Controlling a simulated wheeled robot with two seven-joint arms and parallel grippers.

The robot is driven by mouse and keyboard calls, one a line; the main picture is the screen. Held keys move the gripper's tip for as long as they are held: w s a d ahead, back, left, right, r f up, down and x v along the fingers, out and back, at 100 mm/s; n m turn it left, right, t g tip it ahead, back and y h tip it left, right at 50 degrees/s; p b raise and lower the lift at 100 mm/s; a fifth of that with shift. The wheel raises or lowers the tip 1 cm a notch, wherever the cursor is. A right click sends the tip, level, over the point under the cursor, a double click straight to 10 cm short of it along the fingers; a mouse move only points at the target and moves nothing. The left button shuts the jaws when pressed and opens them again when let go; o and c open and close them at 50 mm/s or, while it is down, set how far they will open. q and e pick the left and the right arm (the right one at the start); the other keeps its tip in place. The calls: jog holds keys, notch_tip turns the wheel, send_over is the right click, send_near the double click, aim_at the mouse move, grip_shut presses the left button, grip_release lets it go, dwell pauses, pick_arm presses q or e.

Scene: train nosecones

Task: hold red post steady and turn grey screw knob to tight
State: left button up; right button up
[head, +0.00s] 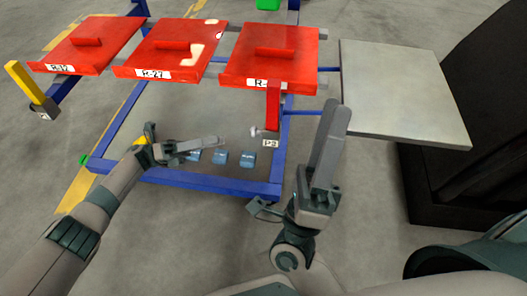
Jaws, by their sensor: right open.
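The red post (273,105) hangs upright below the front edge of the right-hand red panel. The small grey screw knob (255,132) is at the post's lower end, left of a white "P3" label (270,143). My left gripper (212,143) is left of the knob and slightly lower in the picture, apart from it; whether its jaws are open or shut is unclear. My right gripper (332,115) points up, right of the post, open, with no object visible in it. Its near finger hides much of the jaw gap. Neither gripper touches the post or knob.
A blue frame (220,184) carries three red panels (170,50) and has several small blue blocks (220,158) low inside it. A grey plate (405,95) lies at right beside a black block (485,120). A yellow-topped post (30,88) stands at far left.

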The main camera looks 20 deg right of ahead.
jog(key=w+f+m+g+y, duration=0.2)
jog(key=w+f+m+g, duration=0.1)
jog(key=f+m, duration=0.3)
jog(key=m+g+y, duration=0.3)
jog(key=m+y, duration=0.4)
jog(key=y, duration=0.1)
send_near(275, 98)
notch_tip(275, 98, down, 5)
jog(key=s+a, duration=0.1)
jog(key=s, duration=0.1)
jog(key=shift+w+a+r, duration=0.15)
jog(key=shift+a, duration=0.05)
jog(key=shift+w, duration=0.1)
jog(key=x, duration=1.7)
jog(key=shift+w+d+f, duration=0.15)
jog(key=shift+f, duration=0.05)
jog(key=shift+c, duration=0.3)
